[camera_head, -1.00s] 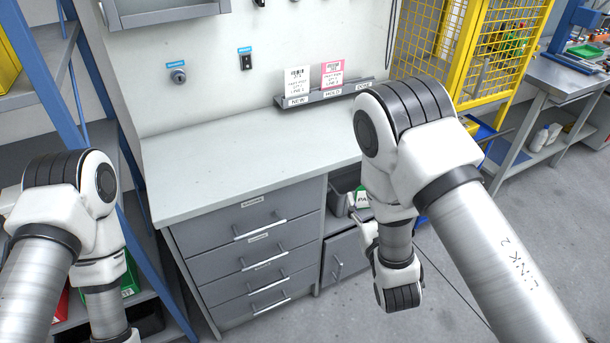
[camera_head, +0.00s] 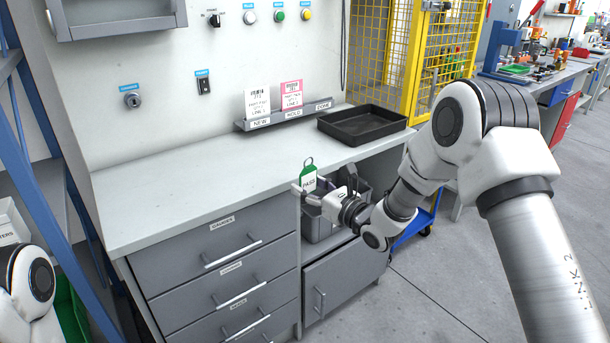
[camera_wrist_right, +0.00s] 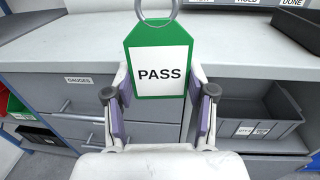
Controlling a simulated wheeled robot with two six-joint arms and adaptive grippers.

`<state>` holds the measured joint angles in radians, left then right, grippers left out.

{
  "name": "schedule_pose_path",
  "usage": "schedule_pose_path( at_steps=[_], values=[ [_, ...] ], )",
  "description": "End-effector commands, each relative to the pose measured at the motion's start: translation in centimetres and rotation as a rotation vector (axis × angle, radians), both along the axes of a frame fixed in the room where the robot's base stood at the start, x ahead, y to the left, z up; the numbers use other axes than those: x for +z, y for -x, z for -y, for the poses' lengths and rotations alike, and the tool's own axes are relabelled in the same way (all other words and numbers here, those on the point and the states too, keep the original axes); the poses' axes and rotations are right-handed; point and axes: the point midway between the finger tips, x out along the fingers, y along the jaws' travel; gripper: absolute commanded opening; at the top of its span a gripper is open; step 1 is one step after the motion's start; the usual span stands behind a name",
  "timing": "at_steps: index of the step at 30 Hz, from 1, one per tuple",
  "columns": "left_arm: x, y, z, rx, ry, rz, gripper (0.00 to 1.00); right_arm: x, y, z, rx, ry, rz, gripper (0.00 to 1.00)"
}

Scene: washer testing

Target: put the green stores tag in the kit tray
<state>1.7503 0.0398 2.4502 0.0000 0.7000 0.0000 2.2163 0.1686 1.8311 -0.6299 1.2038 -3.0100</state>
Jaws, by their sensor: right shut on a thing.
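The green stores tag (camera_head: 308,178) has a white label reading PASS and a metal ring at its top. My right gripper (camera_head: 313,193) is shut on the tag's lower part and holds it upright at the bench's front edge. The right wrist view shows the tag (camera_wrist_right: 160,75) between the two fingers (camera_wrist_right: 160,98). A black, shallow, empty tray (camera_head: 362,124), which looks like the kit tray, sits at the bench's right end, to the right of and beyond the tag. My left gripper is not in view; only part of my left arm shows at lower left.
A rack (camera_head: 285,117) labelled NEW, HOLD and DONE stands at the back, holding a white card (camera_head: 257,104) and a pink card (camera_head: 291,95). A grey bin (camera_head: 318,228) sits on the shelf below the bench top. The worktop (camera_head: 190,180) is otherwise clear.

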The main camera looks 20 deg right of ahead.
Motion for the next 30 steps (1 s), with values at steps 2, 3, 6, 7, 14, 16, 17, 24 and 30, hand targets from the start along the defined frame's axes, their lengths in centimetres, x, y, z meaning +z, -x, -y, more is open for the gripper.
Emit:
schedule_pose_path(
  at_steps=[2, 3, 6, 7, 14, 16, 17, 24, 30],
  values=[
    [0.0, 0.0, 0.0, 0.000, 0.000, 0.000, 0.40, 1.4, -1.2, 3.2, -0.005, -0.001, 0.009, 0.27],
    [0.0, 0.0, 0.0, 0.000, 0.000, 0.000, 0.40, 2.0, -1.7, 4.8, -0.009, -0.002, 0.008, 0.27],
    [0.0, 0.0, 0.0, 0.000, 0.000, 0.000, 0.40, 3.2, -2.4, 9.1, -0.032, -0.001, 0.007, 0.27],
    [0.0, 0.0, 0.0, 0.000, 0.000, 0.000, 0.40, 3.5, -2.6, 10.4, -0.042, -0.001, 0.006, 0.27],
    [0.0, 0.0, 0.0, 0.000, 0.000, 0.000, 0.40, 4.4, -2.9, 15.7, -0.099, 0.004, 0.001, 0.27],
    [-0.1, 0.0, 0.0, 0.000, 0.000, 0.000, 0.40, 4.3, -3.4, 14.9, -0.100, 0.007, -0.001, 0.27],
    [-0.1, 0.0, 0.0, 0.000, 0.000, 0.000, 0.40, 4.2, -3.8, 14.2, -0.099, 0.008, 0.000, 0.27],
    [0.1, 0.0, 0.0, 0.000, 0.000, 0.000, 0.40, 3.5, -7.8, 7.6, -0.096, 0.008, 0.001, 0.27],
    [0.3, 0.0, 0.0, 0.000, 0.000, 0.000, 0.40, 3.1, -10.6, 3.2, -0.100, 0.004, 0.002, 0.27]
  ],
)
